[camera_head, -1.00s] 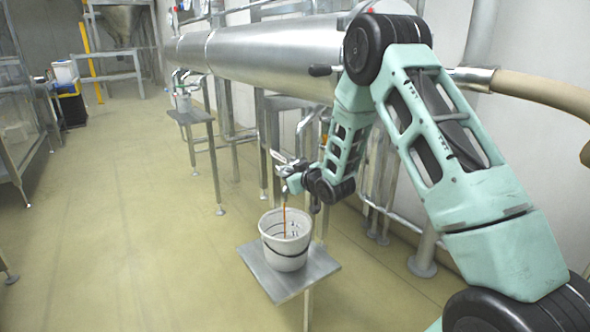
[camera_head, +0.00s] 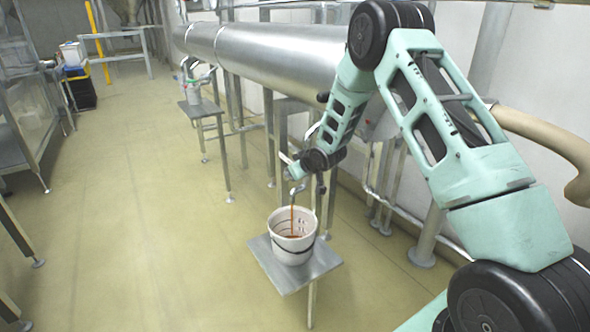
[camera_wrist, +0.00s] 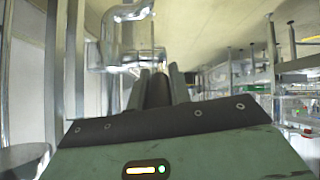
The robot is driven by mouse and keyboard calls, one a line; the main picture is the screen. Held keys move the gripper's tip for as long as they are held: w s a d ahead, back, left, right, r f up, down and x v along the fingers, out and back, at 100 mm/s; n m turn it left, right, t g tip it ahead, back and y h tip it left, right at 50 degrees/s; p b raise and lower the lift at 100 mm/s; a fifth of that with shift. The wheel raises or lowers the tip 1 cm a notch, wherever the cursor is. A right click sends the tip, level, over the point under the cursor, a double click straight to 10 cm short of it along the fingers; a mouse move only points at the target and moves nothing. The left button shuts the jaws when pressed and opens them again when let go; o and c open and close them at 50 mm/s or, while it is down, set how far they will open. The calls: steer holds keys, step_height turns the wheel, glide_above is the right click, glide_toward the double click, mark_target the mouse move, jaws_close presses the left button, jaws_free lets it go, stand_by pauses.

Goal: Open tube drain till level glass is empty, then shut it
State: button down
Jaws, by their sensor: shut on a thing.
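My gripper (camera_head: 293,172) is at the near drain spout (camera_head: 298,188), below the long steel tube (camera_head: 285,62). In the wrist view, my gripper (camera_wrist: 155,88) is shut on a dark handle (camera_wrist: 157,91) between its two grey fingers. I take it for the drain's handle; its far end is hidden. A thin brown stream (camera_head: 292,218) runs from the spout into a white bucket (camera_head: 282,248), where some brown liquid shows. A shiny bent pipe (camera_wrist: 120,45) shows beyond the fingers. I cannot make out the level glass or its level.
The bucket stands on a small grey metal stand (camera_head: 318,268). A second stand (camera_head: 203,107) with another bucket (camera_head: 192,92) is farther back under the tube. Pipes and legs crowd the wall side. The yellow floor (camera_head: 150,215) to the left is open, with metal racks at the far left.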

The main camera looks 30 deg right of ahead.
steer(key=c, duration=1.3)
jaws_free()
steer(key=v, duration=1.7)
steer(key=shift+s, duration=0.2)
steer(key=shift+r, duration=0.15)
steer(key=shift+c, duration=0.2)
